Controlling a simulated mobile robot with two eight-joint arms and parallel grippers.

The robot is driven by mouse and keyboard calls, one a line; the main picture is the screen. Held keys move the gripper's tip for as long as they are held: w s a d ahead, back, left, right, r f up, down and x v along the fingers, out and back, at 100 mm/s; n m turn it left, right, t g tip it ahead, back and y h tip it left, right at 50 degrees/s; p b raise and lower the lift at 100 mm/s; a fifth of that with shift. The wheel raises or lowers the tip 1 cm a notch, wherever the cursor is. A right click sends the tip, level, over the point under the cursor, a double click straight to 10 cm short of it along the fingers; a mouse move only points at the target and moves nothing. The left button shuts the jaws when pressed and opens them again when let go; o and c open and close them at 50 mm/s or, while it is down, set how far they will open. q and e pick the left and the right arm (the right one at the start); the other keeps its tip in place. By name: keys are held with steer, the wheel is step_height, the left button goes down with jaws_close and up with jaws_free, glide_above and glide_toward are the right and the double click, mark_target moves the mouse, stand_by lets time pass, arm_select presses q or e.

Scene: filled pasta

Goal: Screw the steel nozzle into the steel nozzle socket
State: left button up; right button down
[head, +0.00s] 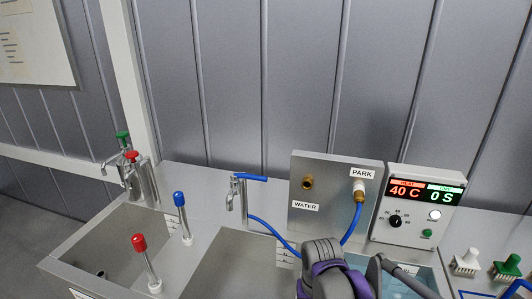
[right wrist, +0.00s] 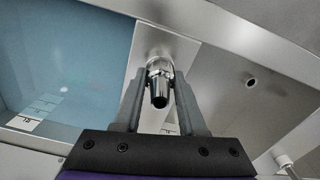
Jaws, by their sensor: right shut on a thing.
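In the right wrist view my right gripper (right wrist: 159,74) is shut on the shiny steel nozzle (right wrist: 159,88), whose dark narrow end faces the camera. The nozzle sits between the two grey fingers, over a bare steel strip between the blue basin and a grey basin. I cannot clearly make out the nozzle socket; anything right behind the nozzle is hidden by it. In the head view my purple and grey arm fills the bottom centre, and it hides the right gripper and nozzle. My left gripper is in neither view.
A steel panel (head: 318,222) with a brass WATER port (head: 307,183) and a PARK fitting with a blue hose (head: 268,231) stands at the back. Right of it is a HEAT control box (head: 420,207). Red- and blue-capped posts (head: 139,243) stand at left. Brushes (head: 467,260) lie at right.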

steer(key=m, duration=0.4)
steer(key=shift+m, duration=0.4)
steer(key=m, duration=0.3)
steer(key=shift+m, duration=0.6)
steer(key=m, duration=0.9)
steer(key=shift+f+m, duration=0.1)
steer(key=shift+m, duration=0.7)
